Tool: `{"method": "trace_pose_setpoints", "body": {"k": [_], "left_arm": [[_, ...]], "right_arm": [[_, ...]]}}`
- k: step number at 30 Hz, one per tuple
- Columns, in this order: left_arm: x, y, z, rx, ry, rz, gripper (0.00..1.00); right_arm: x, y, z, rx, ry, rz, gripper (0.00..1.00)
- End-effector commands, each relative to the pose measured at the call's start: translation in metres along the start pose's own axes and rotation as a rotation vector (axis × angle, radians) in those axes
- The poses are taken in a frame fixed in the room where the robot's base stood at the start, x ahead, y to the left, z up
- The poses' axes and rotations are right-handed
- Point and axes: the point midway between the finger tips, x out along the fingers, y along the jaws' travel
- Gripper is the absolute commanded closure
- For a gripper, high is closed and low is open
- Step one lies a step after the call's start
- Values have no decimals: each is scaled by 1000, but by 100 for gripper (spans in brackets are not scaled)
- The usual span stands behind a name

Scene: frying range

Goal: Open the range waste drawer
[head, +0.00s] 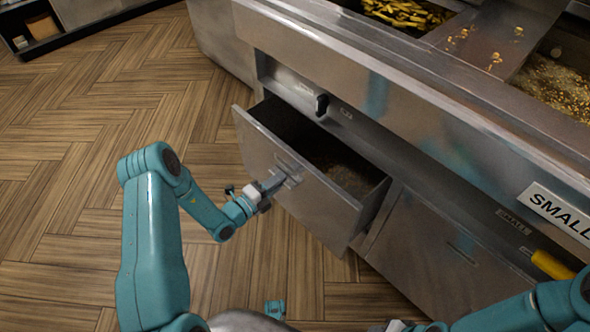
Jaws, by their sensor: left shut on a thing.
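The waste drawer (290,187) of the steel range stands open, pulled out from the range front. Its dark inside shows, with some brownish crumbs on the floor of it. My left gripper (272,184) is at the handle (288,172) on the drawer's front panel, shut on it; the fingertips are small and partly hidden. My right arm (530,312) shows at the bottom right, and its gripper cannot be made out.
The range (400,85) has fries and crumbs in its top wells. A black knob (322,104) sits above the drawer. A closed steel panel (430,250) is to the right, with a yellow handle (552,265) beyond. Wooden floor (90,150) at left is clear.

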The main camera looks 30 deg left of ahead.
Motion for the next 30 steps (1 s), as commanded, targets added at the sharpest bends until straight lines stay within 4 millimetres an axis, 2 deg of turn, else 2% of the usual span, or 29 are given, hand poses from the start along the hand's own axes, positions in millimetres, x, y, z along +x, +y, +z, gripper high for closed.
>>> {"method": "trace_pose_setpoints", "body": {"k": [3, 9, 15, 21, 30], "left_arm": [[-42, -4, 3, -6, -3, 3, 100], [-110, -2, 4, -4, -3, 2, 100], [-164, -1, 4, -2, -3, 0, 100], [-200, -1, 3, 0, -1, -2, 100], [-218, -1, 1, 2, 1, -3, 100]], "right_arm": [[-12, -4, 0, 0, 0, 0, 57], [-20, -7, 0, 0, 0, 0, 57], [-22, -8, 0, 0, 0, 0, 57], [-22, -8, 0, 0, 0, 0, 57], [-22, -8, 0, 0, 0, 0, 57]]}}
